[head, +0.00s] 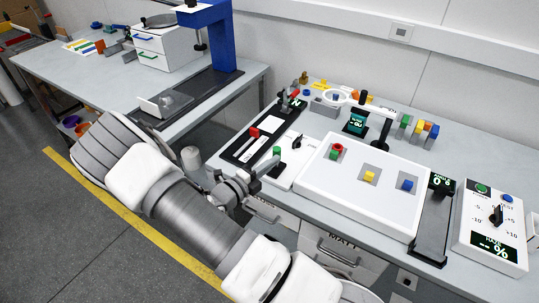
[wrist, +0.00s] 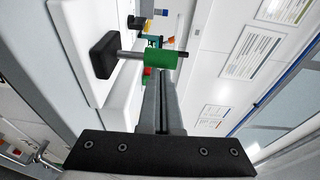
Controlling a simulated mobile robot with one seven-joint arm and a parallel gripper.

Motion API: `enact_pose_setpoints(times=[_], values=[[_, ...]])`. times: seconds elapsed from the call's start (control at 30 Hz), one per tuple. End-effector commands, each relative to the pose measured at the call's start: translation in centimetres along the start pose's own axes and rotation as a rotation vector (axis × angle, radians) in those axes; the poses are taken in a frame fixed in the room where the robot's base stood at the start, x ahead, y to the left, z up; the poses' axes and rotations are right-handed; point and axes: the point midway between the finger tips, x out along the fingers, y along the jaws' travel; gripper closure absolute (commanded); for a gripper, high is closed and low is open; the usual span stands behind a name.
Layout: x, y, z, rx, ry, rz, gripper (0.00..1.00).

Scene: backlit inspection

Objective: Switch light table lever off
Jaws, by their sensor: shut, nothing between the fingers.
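A lever with a green grip (head: 277,150) stands at the white panel left of the white light table (head: 325,185). In the wrist view its green grip (wrist: 160,53) sits on a metal rod that comes out of a black base (wrist: 103,55). My gripper (head: 268,165) is just in front of the green grip in the head view. In the wrist view the fingers of my gripper (wrist: 163,78) are shut and empty, with their tips close to the grip. I cannot tell whether they touch it. My gripper hides the lever's lower part in the head view.
A red-tipped handle (head: 254,132) on a black track lies to the left. Red, yellow (head: 370,176) and blue pieces are on the light table. A control box with a dial (head: 490,225) stands at the right. Another bench (head: 60,75) stands at the back left.

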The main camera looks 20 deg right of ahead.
Motion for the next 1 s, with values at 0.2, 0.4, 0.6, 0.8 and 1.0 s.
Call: enact_pose_setpoints(times=[0.2,0.4,0.6,0.8,1.0], values=[[1.1,-1.6,0.2,-0.027,0.002,0.149,1.0],[2.2,-1.8,0.4,-0.053,0.002,0.283,1.0],[2.5,-1.1,0.6,-0.068,-0.002,0.338,1.0],[2.5,-1.3,0.5,-0.067,-0.001,0.336,1.0],[2.5,-2.3,0.5,-0.067,0.0,0.335,1.0]])
